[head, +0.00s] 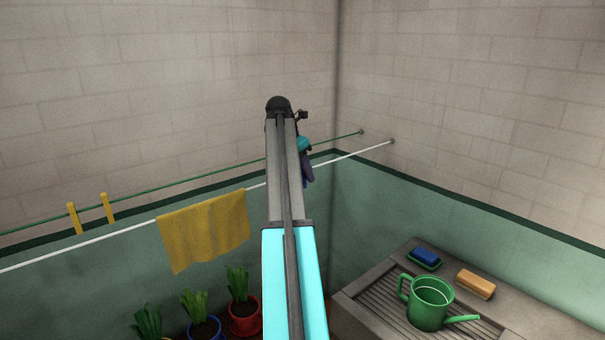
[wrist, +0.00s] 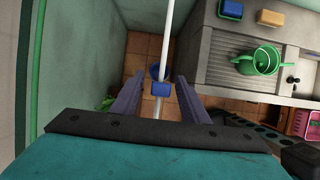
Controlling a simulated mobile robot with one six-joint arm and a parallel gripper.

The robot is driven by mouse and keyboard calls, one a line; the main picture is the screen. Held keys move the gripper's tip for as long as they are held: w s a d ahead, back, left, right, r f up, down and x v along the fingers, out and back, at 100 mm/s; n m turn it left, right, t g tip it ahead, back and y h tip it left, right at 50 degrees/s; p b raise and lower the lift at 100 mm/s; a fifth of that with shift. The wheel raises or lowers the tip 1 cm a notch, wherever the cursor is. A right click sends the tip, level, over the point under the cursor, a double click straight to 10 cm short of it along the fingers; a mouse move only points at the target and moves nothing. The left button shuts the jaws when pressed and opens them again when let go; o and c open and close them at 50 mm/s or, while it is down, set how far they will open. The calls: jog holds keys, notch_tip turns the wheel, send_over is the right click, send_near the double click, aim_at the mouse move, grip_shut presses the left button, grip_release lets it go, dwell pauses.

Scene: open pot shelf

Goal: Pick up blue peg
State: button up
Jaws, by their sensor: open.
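The blue peg (wrist: 160,89) sits on the white line (wrist: 166,40) in the wrist view. My gripper (wrist: 158,83) is open, with one purple finger on each side of the peg and a clear gap to both. In the head view my gripper (head: 308,170) is at the white line (head: 350,154), partly behind my arm. The peg cannot be made out clearly there.
A yellow cloth (head: 205,228) hangs on the white line at left. Two yellow pegs (head: 74,218) (head: 108,208) are on the green line behind. Potted plants (head: 243,305) stand below. A draining counter at right holds a green watering can (head: 430,315), blue soap (head: 425,256) and a sponge (head: 476,284).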

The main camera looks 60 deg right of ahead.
jog(key=shift+c, duration=0.5)
grip_shut()
jog(key=shift+r, duration=0.1)
jog(key=shift+r+b, duration=1.65)
jog(key=shift+r, duration=3.25)
